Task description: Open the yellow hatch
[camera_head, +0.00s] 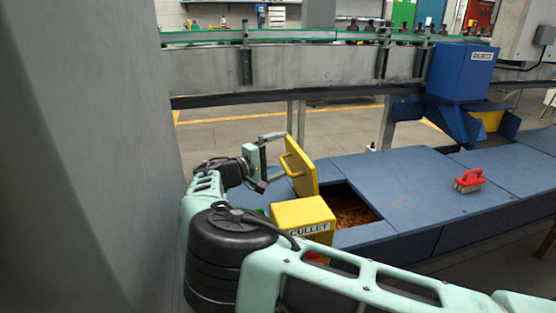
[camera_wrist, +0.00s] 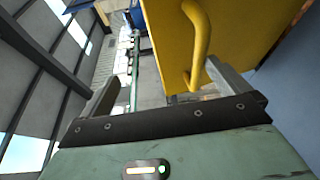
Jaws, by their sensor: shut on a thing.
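The yellow hatch (camera_head: 305,175) stands raised and tilted at the left edge of a square opening in the blue deck. Amber broken glass (camera_head: 350,208) shows inside the opening. The hatch has a yellow bar handle (camera_head: 287,166) on its left face. In the wrist view the hatch panel (camera_wrist: 245,35) fills the upper right. The handle (camera_wrist: 201,45) comes down between my fingers, close to the right one, and my fingers stand well apart. The exact contact is hard to see.
A yellow box labelled CULLET (camera_head: 303,213) stands at the opening's near left side. A red brush (camera_head: 469,181) lies on the blue deck (camera_head: 400,180) to the right. A blue REJECT bin (camera_head: 465,72) and a conveyor with bottles (camera_head: 300,72) stand behind. A grey wall closes the left.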

